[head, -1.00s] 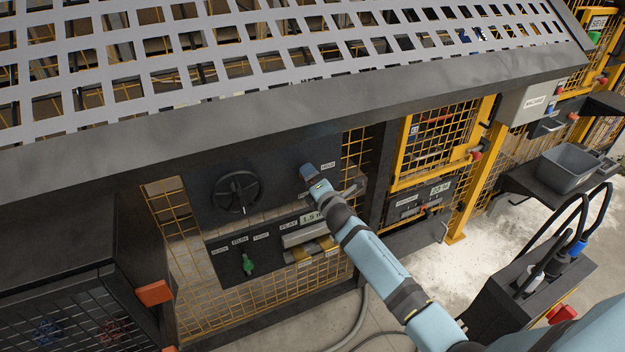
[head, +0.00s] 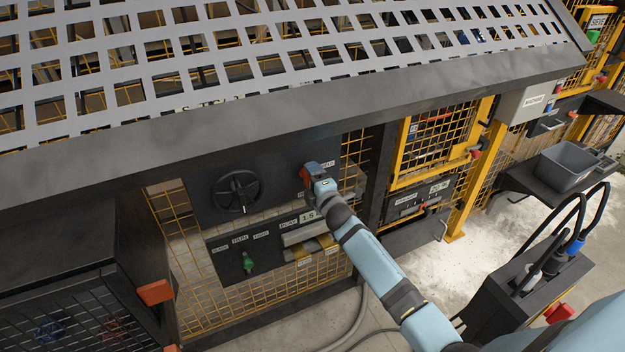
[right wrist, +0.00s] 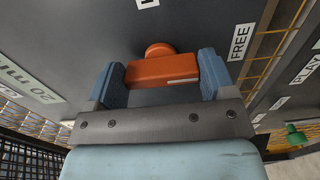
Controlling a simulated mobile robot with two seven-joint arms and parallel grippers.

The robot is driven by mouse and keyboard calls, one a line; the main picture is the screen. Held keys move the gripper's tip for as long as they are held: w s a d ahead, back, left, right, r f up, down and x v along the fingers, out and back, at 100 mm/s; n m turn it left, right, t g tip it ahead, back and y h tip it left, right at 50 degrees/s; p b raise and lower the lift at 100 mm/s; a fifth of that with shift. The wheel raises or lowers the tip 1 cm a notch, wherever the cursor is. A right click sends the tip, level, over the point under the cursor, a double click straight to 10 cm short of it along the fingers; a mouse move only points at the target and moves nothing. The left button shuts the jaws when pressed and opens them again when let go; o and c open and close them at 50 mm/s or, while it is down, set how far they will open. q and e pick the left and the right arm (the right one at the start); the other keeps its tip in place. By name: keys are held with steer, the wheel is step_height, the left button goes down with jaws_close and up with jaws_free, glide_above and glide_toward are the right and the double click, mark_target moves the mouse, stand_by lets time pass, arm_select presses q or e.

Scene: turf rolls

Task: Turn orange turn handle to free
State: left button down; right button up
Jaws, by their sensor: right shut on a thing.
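The orange turn handle (right wrist: 162,71) sits on a dark panel, and its bar lies between the two blue fingers of my right gripper (right wrist: 160,80). The fingers are shut on the bar's ends. A small pale mark shows on the bar's right part. A FREE label (right wrist: 240,42) is on the panel to the right of the handle. In the head view the handle (head: 305,174) shows at the left of my right gripper (head: 312,172), which partly hides it. My left gripper is not in view.
A black handwheel (head: 236,191) is on the same panel, left of my right gripper. Below it is a green selector (head: 248,262), which also shows in the right wrist view (right wrist: 295,134). A slatted grey cover (head: 230,113) overhangs the panel.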

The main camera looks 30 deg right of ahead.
steer(key=o, duration=0.9)
steer(key=s, duration=1.4)
steer(key=shift+a, duration=0.4)
